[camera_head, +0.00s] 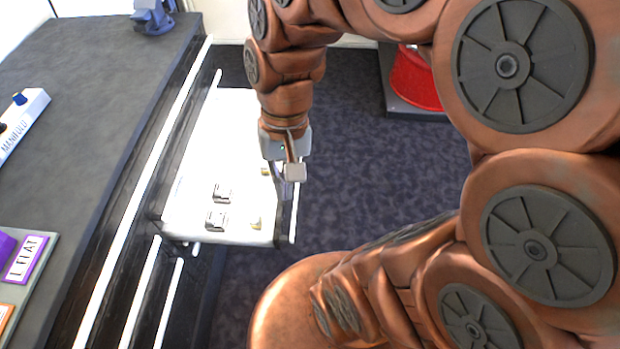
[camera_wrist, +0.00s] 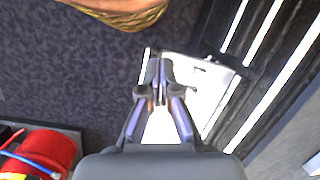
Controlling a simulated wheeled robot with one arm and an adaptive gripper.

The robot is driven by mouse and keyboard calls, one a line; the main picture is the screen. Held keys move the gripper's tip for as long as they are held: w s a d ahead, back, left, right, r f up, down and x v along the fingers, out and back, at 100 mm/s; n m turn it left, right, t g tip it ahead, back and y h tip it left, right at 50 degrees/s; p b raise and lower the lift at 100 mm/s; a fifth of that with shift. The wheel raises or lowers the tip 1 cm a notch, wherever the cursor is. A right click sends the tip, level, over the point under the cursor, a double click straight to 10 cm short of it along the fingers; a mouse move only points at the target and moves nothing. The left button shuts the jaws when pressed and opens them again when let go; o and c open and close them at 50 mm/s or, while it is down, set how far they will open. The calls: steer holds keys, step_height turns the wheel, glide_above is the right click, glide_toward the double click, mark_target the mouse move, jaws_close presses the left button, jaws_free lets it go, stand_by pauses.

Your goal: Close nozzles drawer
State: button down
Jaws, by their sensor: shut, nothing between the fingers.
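An open drawer (camera_head: 196,190) with a white inside sticks out to the right from the dark workbench in the head view. It also shows in the wrist view (camera_wrist: 207,95). Two small metal fittings (camera_head: 221,193) and small yellowish pieces (camera_head: 255,223) lie in it. No label naming the drawer is readable. My gripper (camera_head: 287,188) is shut and empty, pointing down at the drawer's outer right edge. In the wrist view the gripper (camera_wrist: 160,100) covers part of the drawer. I cannot tell whether the fingers touch its front.
The workbench top (camera_head: 90,90) carries a blue vise (camera_head: 152,16), a white MANIFOLD block (camera_head: 20,128) and a tray with an L FLAT label (camera_head: 26,259). A red object (camera_head: 416,80) stands on a dark base at the back right. Patterned floor right of the drawer is clear.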

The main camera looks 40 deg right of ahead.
steer(key=w+d+f+m+t+y+b, duration=0.1)
steer(key=w+d+f+m+y+b, duration=0.1)
steer(key=w+d+f+m+b, duration=0.5)
steer(key=w+d+f+m+t+y+b, duration=0.2)
steer(key=w+d+f+m+b, duration=0.15)
steer(key=w+f+b, duration=0.45)
steer(key=d+f+m+t+b, duration=0.5)
steer(key=d+f+m+b, duration=0.6)
steer(key=d+f+b, duration=0.65)
steer(key=w+a+f+b, duration=0.2)
steer(key=w+a+f, duration=0.3)
steer(key=w+a, duration=0.1)
steer(key=shift+w+a+f+y+b, duration=0.15)
steer(key=shift+w+a+y+b, duration=0.15)
steer(key=shift+w+y, duration=0.1)
